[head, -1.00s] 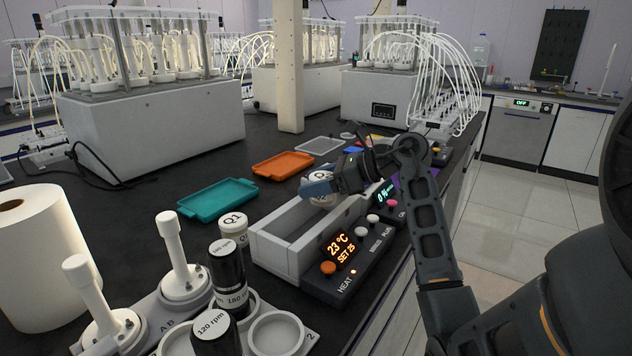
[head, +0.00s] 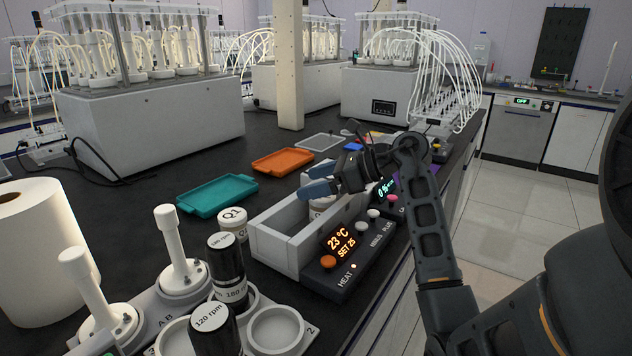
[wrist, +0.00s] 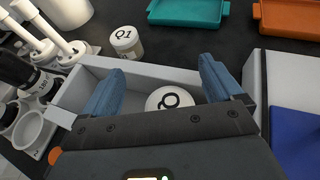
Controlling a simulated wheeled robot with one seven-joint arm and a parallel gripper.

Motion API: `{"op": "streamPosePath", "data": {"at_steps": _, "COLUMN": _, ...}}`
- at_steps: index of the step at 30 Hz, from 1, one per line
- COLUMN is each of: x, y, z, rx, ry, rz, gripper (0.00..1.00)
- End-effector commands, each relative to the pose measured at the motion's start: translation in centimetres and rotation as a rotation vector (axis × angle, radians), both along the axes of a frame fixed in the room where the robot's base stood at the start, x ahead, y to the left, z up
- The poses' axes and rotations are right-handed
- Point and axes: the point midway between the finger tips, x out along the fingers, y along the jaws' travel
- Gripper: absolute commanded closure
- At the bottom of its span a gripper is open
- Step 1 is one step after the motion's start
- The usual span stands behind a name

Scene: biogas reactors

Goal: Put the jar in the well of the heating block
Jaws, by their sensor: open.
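The heating block (head: 279,250) is a pale open box with a long well, behind a dark panel reading 23 °C and SET 25. A white-lidded jar (head: 321,204) stands at the far end of the well; its base is hidden by the wall. In the wrist view, its lid (wrist: 168,97) shows between my fingers, partly covered by my gripper's body. My gripper (head: 316,182) is open around the jar's top, with gaps on both sides of the lid. Another jar marked Q1 (head: 233,222) stands on the bench just outside the block.
A teal tray (head: 217,195) and an orange tray (head: 282,160) lie behind the block. Dark rpm-labelled cylinders (head: 227,262) and a grey holder (head: 276,330) stand in front. A paper roll (head: 45,240) is at left. The near part of the well is empty.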

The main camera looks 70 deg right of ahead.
Motion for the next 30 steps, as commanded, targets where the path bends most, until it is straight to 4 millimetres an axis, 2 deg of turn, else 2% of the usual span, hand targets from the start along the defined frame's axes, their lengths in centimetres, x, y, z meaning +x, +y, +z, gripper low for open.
{"op": "streamPosePath", "data": {"at_steps": 7, "x": 0.0, "y": 0.0, "z": 0.2, "rx": 0.0, "ry": 0.0, "rz": 0.0, "gripper": 0.07}}
{"op": "streamPosePath", "data": {"at_steps": 13, "x": -0.3, "y": -0.1, "z": 1.7, "rx": -0.002, "ry": -0.001, "rz": -0.001, "gripper": 0.07}}
{"op": "streamPosePath", "data": {"at_steps": 24, "x": -7.7, "y": -1.3, "z": 4.4, "rx": -0.003, "ry": -0.001, "rz": -0.003, "gripper": 0.07}}
{"op": "streamPosePath", "data": {"at_steps": 30, "x": -10.2, "y": -1.7, "z": 5.4, "rx": -0.002, "ry": 0.0, "rz": -0.001, "gripper": 0.07}}
